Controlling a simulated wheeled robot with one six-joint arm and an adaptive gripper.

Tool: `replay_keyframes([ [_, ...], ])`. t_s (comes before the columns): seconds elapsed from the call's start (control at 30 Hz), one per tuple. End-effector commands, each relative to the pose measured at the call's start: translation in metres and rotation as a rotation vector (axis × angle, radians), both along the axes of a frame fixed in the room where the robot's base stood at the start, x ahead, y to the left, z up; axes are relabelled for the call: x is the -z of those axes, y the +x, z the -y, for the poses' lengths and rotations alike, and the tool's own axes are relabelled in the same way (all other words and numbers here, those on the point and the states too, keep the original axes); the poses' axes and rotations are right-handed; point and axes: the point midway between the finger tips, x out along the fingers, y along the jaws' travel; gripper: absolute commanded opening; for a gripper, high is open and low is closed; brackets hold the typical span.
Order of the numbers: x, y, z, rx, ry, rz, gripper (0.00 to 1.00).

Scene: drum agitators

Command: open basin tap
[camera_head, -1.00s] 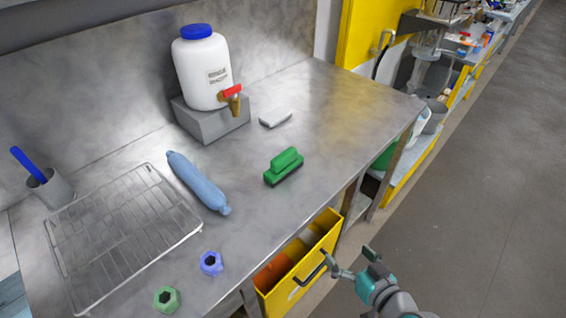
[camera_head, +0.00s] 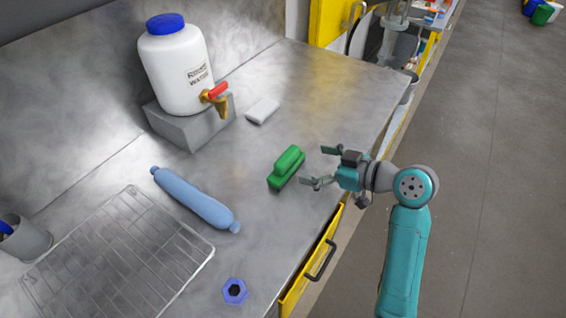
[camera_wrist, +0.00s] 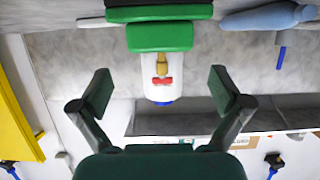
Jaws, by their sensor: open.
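A white water container (camera_head: 178,70) with a blue lid stands on a grey block at the back of the steel bench. Its brass tap (camera_head: 216,104) has a red handle (camera_head: 217,90) and points toward the bench front. In the wrist view the picture is upside down, and the tap (camera_wrist: 162,64) and red handle (camera_wrist: 162,81) show between the fingers, farther off. My gripper (camera_head: 318,166) is open and empty, above the front right of the bench, right of the green brush and well apart from the tap.
A green brush (camera_head: 287,167) lies between my gripper and the container. A white block (camera_head: 263,111) lies right of the tap. A yellow drawer (camera_head: 312,270) is below the front edge.

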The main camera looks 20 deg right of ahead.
Motion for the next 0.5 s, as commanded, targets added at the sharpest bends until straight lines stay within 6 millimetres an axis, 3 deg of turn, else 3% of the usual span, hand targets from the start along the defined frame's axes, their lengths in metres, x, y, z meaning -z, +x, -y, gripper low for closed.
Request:
replay_keyframes([
  [0.5,0.014,0.042,-0.032,-0.002,0.0,0.0,1.0],
])
